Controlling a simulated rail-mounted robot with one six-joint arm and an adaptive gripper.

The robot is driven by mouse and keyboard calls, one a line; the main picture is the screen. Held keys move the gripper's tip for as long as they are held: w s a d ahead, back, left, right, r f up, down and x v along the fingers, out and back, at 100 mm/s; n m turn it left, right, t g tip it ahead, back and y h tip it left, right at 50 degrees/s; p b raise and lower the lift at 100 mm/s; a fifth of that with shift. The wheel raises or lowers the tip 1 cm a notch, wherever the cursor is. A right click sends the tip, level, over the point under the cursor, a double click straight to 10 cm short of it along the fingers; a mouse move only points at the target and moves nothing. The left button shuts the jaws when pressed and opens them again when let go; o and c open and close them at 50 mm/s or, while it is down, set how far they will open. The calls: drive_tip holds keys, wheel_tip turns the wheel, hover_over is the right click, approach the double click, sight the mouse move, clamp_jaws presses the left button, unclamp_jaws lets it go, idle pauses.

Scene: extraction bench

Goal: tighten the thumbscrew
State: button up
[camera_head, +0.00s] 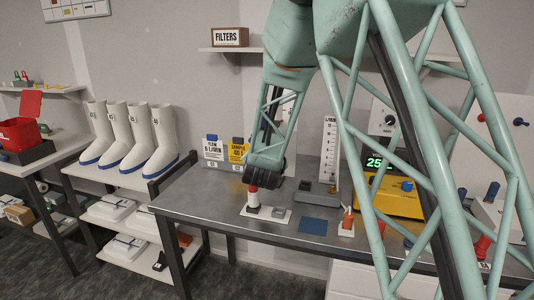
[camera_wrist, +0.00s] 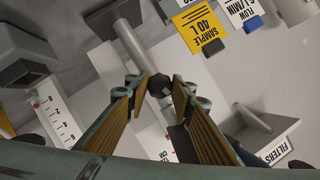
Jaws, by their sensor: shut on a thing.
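In the wrist view, the two ribbed fingers of my gripper (camera_wrist: 158,88) close in on a small dark faceted knob (camera_wrist: 160,86), which looks like the thumbscrew. The knob sits at the fingertips, in line with a light grey cylinder (camera_wrist: 130,38) behind it. In the head view, my gripper (camera_head: 254,187) points down over the left part of the metal bench, at a white upright piece with a red band (camera_head: 253,199) on a white plate. The thumbscrew cannot be made out there. How far it is turned does not show.
The metal bench (camera_head: 196,206) also carries a blue mat (camera_head: 313,226), a grey-based flow meter (camera_head: 328,155), an orange item on a white base (camera_head: 347,222) and a yellow pump (camera_head: 395,194). Yellow and white sign cards (camera_head: 237,150) stand behind my gripper. White boots (camera_head: 133,135) stand left.

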drive_tip(key=shift+m+t+y, duration=0.4)
drive_tip(key=shift+m+y, duration=0.2)
drive_tip(key=shift+m, duration=0.6)
drive_tip(key=o, duration=0.8)
drive_tip(key=shift+o, duration=0.2)
drive_tip(key=v, duration=1.2)
drive_tip(key=shift+d+f, duration=0.1)
drive_tip(key=shift+d, duration=0.1)
